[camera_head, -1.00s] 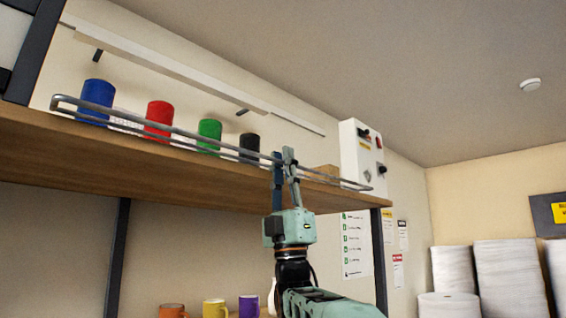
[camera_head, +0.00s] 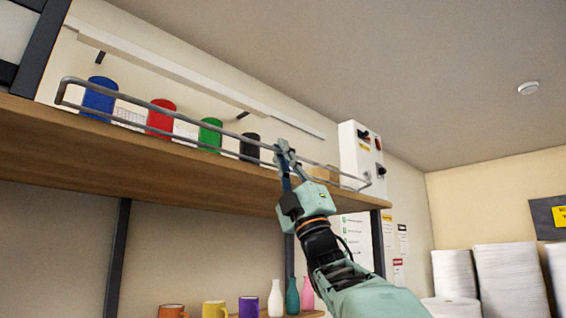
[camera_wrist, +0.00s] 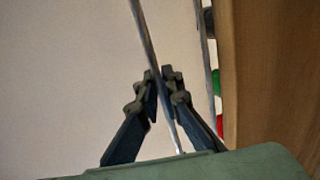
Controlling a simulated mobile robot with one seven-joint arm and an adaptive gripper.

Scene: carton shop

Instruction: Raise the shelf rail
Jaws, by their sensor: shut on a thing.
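The shelf rail (camera_head: 62,91) is a grey metal frame of two long bars along the front edge of the wooden shelf (camera_head: 130,163). It stands raised in front of the mugs, its two bars clearly apart. My gripper (camera_head: 285,150) is shut on the rail right of its middle, reaching up from below the shelf. In the wrist view the dark fingers (camera_wrist: 160,76) close around one thin bar (camera_wrist: 146,38). The other bar (camera_wrist: 204,50) runs beside the shelf edge. The fingers hide the exact contact.
A white control box (camera_head: 352,150) is at the shelf's right end. Mugs and bottles (camera_head: 275,300) stand on a lower shelf. White rolls (camera_head: 500,270) are at right.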

